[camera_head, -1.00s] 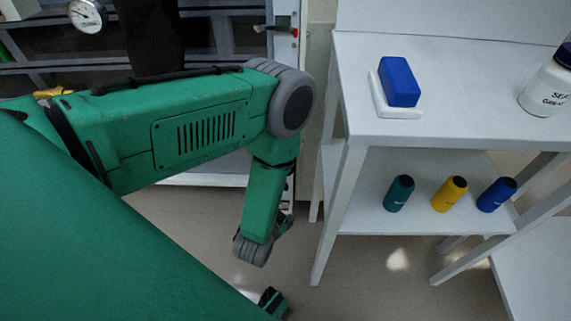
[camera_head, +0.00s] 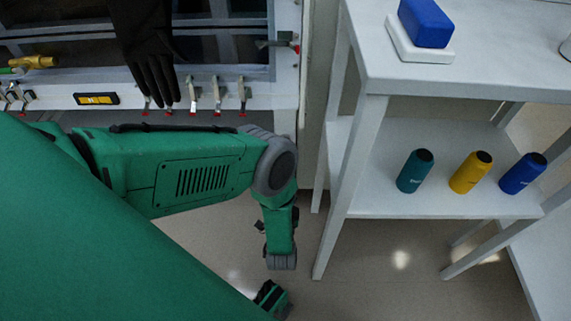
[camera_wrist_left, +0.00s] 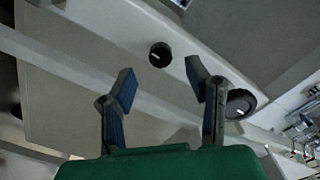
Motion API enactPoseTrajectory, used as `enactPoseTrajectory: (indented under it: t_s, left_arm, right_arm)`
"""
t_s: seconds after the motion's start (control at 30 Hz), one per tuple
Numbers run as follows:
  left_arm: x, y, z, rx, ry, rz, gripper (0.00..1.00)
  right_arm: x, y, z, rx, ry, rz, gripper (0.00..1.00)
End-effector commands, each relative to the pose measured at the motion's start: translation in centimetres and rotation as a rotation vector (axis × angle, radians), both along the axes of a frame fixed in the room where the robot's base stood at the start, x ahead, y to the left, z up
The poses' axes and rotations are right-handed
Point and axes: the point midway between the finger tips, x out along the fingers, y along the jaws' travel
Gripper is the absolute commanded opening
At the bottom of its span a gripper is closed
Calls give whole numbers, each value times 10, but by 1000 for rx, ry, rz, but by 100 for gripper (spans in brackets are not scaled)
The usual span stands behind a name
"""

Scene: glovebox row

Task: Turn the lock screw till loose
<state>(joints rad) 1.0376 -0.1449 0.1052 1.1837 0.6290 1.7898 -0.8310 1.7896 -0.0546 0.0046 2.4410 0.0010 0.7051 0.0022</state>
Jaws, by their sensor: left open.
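In the left wrist view, a small round black knob (camera_wrist_left: 160,54) with a white mark sits on a pale panel, just beyond the fingertips. A larger black knob (camera_wrist_left: 240,103) is beside the right finger and partly hidden by it. I cannot tell which knob is the lock screw. My left gripper (camera_wrist_left: 162,84) is open, with its two blue-padded fingers apart and nothing between them. The small knob is ahead of the gap, apart from both fingers. In the head view a green arm of mine comes in from the left, but no gripper shows clearly. My right gripper is not in view.
A white shelf unit (camera_head: 440,85) at right carries a blue block (camera_head: 426,22) above and teal, yellow and blue bottles below.

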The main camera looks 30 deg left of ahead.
Motion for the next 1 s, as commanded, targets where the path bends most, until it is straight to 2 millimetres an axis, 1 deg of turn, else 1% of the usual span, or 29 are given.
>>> enactPoseTrajectory:
  t_s: [0.03, 0.1, 0.2, 0.3, 0.43, 0.67, 0.7, 0.77, 0.8, 0.83, 1.0]
  left_arm:
    - [10, 6, -2, 1, -4, 1, 44]
    - [20, 12, -2, 0, -2, 2, 44]
    - [32, 19, -1, 0, -2, 1, 44]
    - [40, 24, -1, 0, -2, 0, 44]
    - [45, 27, 0, -1, -1, 0, 44]
    - [46, 27, 0, -1, 0, -1, 44]
    - [45, 27, 0, -1, 0, -1, 40]
    - [45, 27, 0, -1, 0, -1, 19]
    - [45, 27, 0, -1, -1, 0, 5]
    - [45, 27, 0, -1, 0, -1, 0]
    - [45, 27, 0, -2, 0, -1, 0]
  right_arm:
    - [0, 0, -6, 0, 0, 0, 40]
    - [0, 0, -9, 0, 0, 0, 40]
    - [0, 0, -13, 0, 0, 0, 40]
    - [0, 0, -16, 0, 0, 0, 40]
    - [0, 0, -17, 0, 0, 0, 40]
    - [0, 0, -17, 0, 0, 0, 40]
    - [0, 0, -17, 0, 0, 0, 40]
    - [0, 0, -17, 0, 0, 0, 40]
    - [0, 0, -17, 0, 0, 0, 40]
    - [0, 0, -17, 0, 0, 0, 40]
    - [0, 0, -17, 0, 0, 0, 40]
